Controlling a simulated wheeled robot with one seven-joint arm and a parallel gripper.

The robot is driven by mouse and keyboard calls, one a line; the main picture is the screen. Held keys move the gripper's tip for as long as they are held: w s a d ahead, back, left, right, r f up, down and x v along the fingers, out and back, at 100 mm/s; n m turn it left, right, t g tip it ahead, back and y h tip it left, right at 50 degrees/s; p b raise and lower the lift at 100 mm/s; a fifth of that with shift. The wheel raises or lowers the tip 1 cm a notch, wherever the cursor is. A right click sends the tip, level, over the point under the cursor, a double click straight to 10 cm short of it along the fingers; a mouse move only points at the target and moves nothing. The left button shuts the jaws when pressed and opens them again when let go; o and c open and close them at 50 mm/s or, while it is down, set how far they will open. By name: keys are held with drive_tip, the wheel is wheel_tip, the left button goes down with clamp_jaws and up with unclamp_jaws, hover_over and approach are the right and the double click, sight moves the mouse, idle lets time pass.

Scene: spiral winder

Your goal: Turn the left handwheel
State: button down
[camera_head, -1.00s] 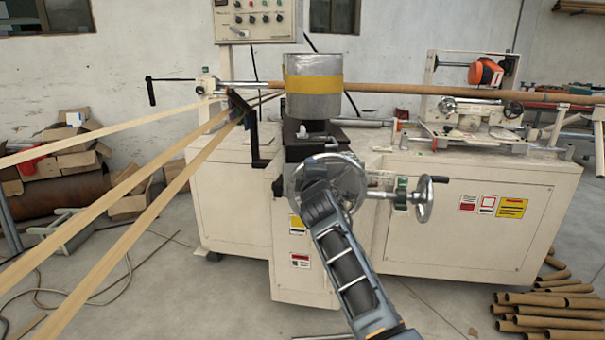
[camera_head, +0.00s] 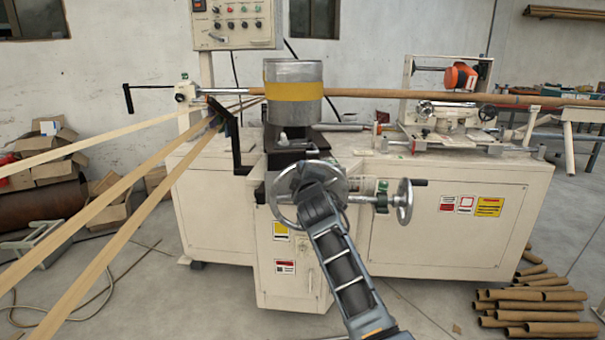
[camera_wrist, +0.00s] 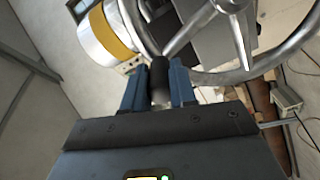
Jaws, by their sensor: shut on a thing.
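The left handwheel (camera_head: 279,209) is a silver spoked wheel on the front of the cream machine, partly hidden behind my wrist in the head view. In the wrist view its silver rim (camera_wrist: 285,55) and spokes fill the top. My gripper (camera_wrist: 160,78) has its two blue fingers on either side of the wheel's dark handle (camera_wrist: 159,71), shut on it. In the head view my fingertips and the handle are hidden by my wrist.
A second handwheel (camera_head: 404,201) stands close by on the right. A grey drum with a yellow band (camera_head: 294,92) is above. Paper strips (camera_head: 120,200) run in from the left. Cardboard tubes (camera_head: 530,305) lie on the floor at right. The floor in front is mostly clear.

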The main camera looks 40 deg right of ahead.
drive_tip(key=c, duration=0.9)
unclamp_jaws()
drive_tip(key=v, duration=0.8)
